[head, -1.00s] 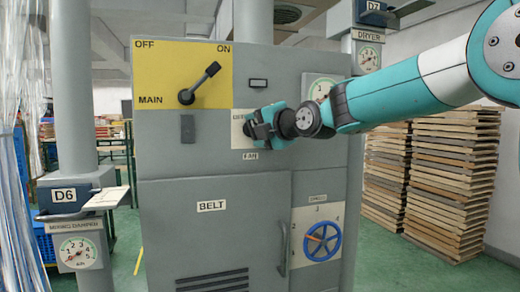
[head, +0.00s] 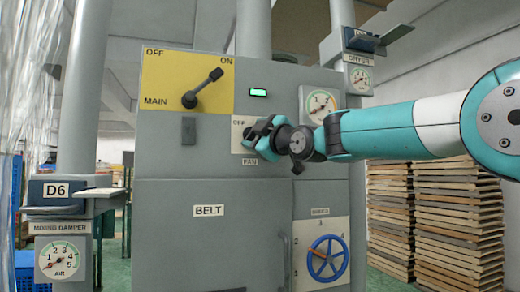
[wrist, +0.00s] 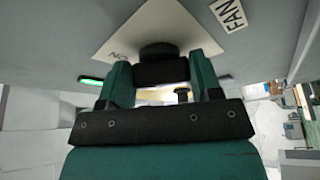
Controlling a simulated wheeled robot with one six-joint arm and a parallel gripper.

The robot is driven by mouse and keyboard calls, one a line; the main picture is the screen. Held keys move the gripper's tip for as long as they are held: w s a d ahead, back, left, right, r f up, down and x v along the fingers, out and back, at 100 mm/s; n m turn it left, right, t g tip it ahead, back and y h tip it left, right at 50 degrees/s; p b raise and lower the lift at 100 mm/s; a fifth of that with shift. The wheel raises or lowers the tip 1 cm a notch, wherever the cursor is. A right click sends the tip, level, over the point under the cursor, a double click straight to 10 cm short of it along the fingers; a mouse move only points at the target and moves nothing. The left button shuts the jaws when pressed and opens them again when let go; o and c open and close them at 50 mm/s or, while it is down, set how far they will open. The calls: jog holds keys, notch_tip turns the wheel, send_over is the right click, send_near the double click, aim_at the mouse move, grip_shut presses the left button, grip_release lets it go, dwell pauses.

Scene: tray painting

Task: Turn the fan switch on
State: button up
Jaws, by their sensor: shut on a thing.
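The fan switch is a dark round knob (wrist: 158,50) on a pale plate (head: 238,133) on the grey cabinet, above the FAN label (head: 250,161). The wrist view shows part of the plate's lettering, which looks like ON, and the FAN label (wrist: 232,14). My gripper (head: 257,138) is at the plate and hides most of the knob in the head view. In the wrist view my gripper (wrist: 160,74) is shut on the knob, with one green finger on each side. A small indicator lamp (head: 258,92) above the plate glows green.
The main lever (head: 201,89) on the yellow panel points toward ON. A gauge (head: 320,104) is right of the fan plate. The BELT door (head: 209,210) and blue handwheel (head: 328,259) are below. Stacked wooden trays (head: 440,215) stand right, under my arm.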

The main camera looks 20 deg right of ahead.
jog(key=shift+a+f+m+t+b, duration=0.15)
jog(key=shift+m+t+b, duration=0.25)
jog(key=shift+m+b, duration=0.7)
jog(key=shift+m+h, duration=0.4)
jog(key=shift+m, duration=0.1)
jog(key=o, duration=0.9)
jog(key=b+v, duration=0.2)
jog(key=v, duration=1.5)
jog(key=shift+s+f+b, duration=0.15)
jog(key=shift+f+b, duration=0.1)
jog(key=shift+b, duration=0.15)
